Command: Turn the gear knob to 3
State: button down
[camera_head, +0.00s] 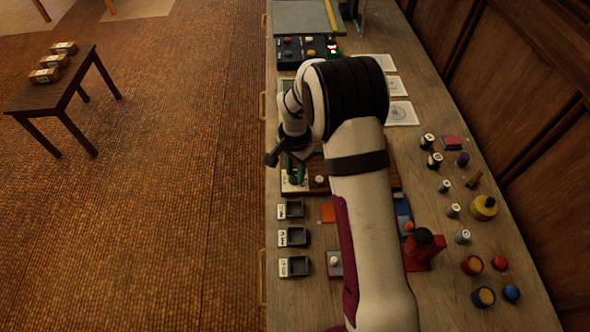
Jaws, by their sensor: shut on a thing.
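My gripper (293,160) points down over the left part of a brown board near the bench's left edge. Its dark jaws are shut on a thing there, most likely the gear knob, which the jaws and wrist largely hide. A dark green piece (297,172) shows just under the jaws. A pale plate (292,187) with small marks lies below it; the marks are too small to read, so I cannot tell which number the knob points to. A small round white knob (319,180) sits to the right on the brown board (334,189).
Three dark trays (299,237) with pale labels line the left edge nearer me. A button box (300,49) stands farther off. White cards (401,113) lie beyond.

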aim_at(295, 174)
jog(key=c, duration=0.6)
grip_release()
notch_tip(295, 174, up, 16)
jog(key=shift+f, duration=0.1)
